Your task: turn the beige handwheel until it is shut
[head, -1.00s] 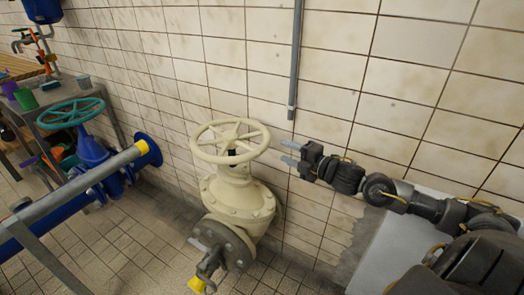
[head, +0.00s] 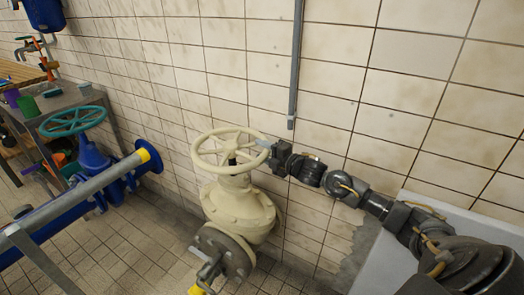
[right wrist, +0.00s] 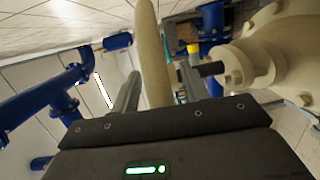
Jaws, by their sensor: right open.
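The beige handwheel (head: 231,148) sits level on top of a beige valve (head: 238,207) in the middle of the head view. My right gripper (head: 264,143) has come in from the right and is at the wheel's right-hand rim. In the right wrist view the pale rim of the handwheel (right wrist: 153,55) stands between the two fingers of my right gripper (right wrist: 160,90), which are open with a gap beside the rim. Part of the valve body (right wrist: 280,55) shows at the right there. My left gripper is not in view.
A tiled wall (head: 340,75) with a vertical grey conduit (head: 295,65) runs behind the valve. To the left are a blue valve with a teal handwheel (head: 72,121), a yellow-ended pipe (head: 85,192) and a cluttered bench (head: 65,100). A grey flange (head: 228,250) is below the beige valve.

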